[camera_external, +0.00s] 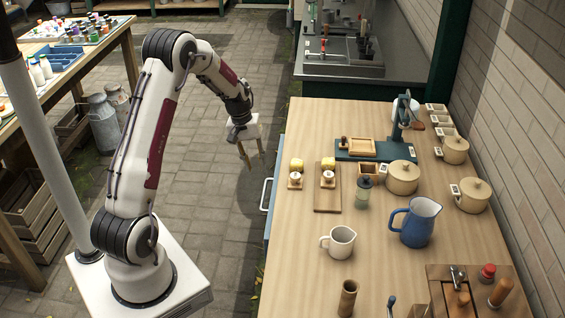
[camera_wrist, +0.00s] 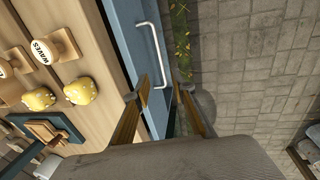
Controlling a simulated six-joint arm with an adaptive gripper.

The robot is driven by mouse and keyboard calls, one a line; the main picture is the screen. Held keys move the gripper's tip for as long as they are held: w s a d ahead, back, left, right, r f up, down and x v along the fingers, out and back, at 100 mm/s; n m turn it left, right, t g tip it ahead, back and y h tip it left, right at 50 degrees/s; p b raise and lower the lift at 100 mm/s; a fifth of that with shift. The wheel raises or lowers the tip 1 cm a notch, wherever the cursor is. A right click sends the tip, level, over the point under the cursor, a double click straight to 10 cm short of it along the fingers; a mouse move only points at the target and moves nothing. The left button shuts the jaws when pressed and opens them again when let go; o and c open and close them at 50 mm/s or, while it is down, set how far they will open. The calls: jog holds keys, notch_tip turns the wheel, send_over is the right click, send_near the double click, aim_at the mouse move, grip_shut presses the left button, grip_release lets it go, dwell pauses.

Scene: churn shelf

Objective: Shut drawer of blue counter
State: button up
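The blue counter has a pale wooden top (camera_external: 300,235). On its left side a blue drawer front (camera_external: 272,213) with a pale bar handle (camera_external: 264,195) shows beyond the top's edge; how far it stands out is hard to tell. In the wrist view the blue front (camera_wrist: 125,22) runs down beside the wooden top, with a dark strip between them, and the handle (camera_wrist: 156,52) is clear. My gripper (camera_external: 253,164) hangs over the aisle beside the counter's left edge, beyond the handle. Its fingers (camera_wrist: 163,90) are apart and empty, pointing toward the handle without visible contact.
On the counter stand stamps and yellow pieces on a board (camera_external: 327,200), a white mug (camera_external: 341,242), a blue jug (camera_external: 418,225), lidded pots (camera_external: 402,180) and a green press (camera_external: 375,153). Paved floor (camera_external: 205,180) is open left of the counter.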

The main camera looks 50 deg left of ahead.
jog(key=shift+s+r, duration=0.1)
jog(key=shift+r, duration=0.45)
jog(key=shift+c, duration=0.4)
